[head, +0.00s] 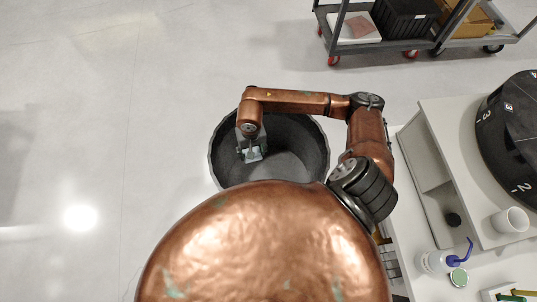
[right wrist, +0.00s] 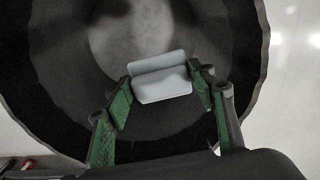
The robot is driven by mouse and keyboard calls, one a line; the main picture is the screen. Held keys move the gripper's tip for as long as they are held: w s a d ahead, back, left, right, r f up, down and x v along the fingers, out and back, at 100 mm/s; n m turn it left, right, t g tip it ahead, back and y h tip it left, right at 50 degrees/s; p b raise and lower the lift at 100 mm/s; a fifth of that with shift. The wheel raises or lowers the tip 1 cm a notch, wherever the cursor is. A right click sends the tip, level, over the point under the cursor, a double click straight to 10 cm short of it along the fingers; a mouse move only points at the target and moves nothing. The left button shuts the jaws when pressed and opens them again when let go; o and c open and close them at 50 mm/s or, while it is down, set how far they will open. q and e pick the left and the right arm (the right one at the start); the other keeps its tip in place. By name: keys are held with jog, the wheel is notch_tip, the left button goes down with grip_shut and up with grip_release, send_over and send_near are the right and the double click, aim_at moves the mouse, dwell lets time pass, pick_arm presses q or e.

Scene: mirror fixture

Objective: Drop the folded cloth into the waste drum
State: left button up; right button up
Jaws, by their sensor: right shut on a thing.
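The waste drum (head: 300,140) is a dark, round, open-topped bin on the floor in the middle of the head view; its inside wall (right wrist: 70,100) fills most of the right wrist view. My right gripper (head: 251,152) hangs over the drum's opening, near its left side. The folded cloth (right wrist: 162,82) is pale grey-blue and sits between the two green-padded fingers of my right gripper (right wrist: 160,88), which are shut on it. In the head view the cloth (head: 254,155) is small and partly hidden by the gripper. My left gripper is not in view.
A white workbench (head: 450,140) with a black numbered carousel (head: 510,130), a white cup (head: 511,220) and a bottle with a blue spout (head: 432,262) stands at the right. A grey cart (head: 385,42) is at the top right. The floor to the left is clear.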

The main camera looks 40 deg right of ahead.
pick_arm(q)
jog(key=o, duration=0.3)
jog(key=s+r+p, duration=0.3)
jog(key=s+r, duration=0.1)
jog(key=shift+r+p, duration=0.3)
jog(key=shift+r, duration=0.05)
pick_arm(e)
jog(key=s+d+m, duration=0.1)
jog(key=d+m, duration=0.7)
jog(key=d, duration=0.1)
notch_tip(320, 180, down, 6)
jog(key=b, duration=0.2)
jog(key=shift+d+m+b, duration=0.35)
jog(key=shift+m, duration=0.05)
jog(key=o, duration=0.7)
jog(key=shift+s+f, duration=0.1)
jog(key=shift+c, duration=0.2)
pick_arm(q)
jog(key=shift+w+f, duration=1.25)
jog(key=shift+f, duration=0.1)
pick_arm(e)
jog(key=o, duration=0.5)
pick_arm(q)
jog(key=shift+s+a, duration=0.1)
